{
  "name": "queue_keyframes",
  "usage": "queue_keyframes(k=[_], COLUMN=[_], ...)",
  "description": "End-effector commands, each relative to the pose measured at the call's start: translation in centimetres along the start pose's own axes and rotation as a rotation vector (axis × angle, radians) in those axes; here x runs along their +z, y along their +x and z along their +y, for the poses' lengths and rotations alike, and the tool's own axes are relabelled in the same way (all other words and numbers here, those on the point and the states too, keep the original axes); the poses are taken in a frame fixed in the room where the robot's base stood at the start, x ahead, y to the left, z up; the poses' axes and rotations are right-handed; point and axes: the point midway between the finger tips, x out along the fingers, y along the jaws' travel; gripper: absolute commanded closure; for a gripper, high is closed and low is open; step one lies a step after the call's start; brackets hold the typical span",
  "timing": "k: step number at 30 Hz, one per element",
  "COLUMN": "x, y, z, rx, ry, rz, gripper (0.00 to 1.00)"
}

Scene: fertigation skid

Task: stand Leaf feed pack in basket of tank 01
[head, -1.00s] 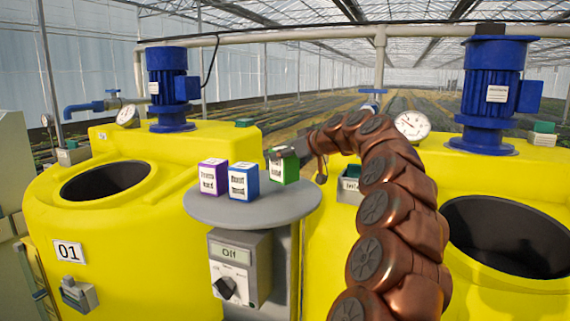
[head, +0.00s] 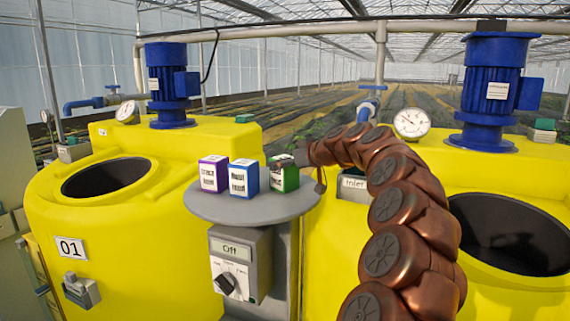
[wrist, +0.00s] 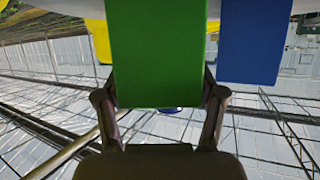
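Three packs are in a row on the round grey stand: a purple pack (head: 213,174), a blue pack (head: 243,178) and a green pack (head: 292,179). Their small labels are too blurred to tell for sure which is the Leaf feed pack. My gripper (head: 284,161) is at the upper part of the green pack. In the wrist view, its fingers (wrist: 160,82) lie against both sides of the green pack (wrist: 157,45), and it looks gripped. The blue pack (wrist: 253,40) is beside it, apart. Tank 01 (head: 130,230) is yellow with a dark round opening; no basket can be made out.
The grey stand (head: 250,211) has a control box (head: 233,265) reading Off below it. A blue motor (head: 172,85) and a gauge (head: 127,112) stand behind tank 01's opening. A second yellow tank (head: 500,300) is at the right, behind my arm.

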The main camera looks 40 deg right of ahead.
Motion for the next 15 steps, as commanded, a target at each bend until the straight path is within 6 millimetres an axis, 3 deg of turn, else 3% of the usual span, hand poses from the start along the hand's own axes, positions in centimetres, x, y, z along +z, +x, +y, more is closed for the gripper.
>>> queue_keyframes(k=[6, 15], x=[-0.04, -0.08], y=[-0.02, -0.04], z=[0.0, -0.01], rx=[0.0, 0.0], ry=[0.0, 0.0], rz=[0.0, 0.0], gripper=[0.08, 0.08])
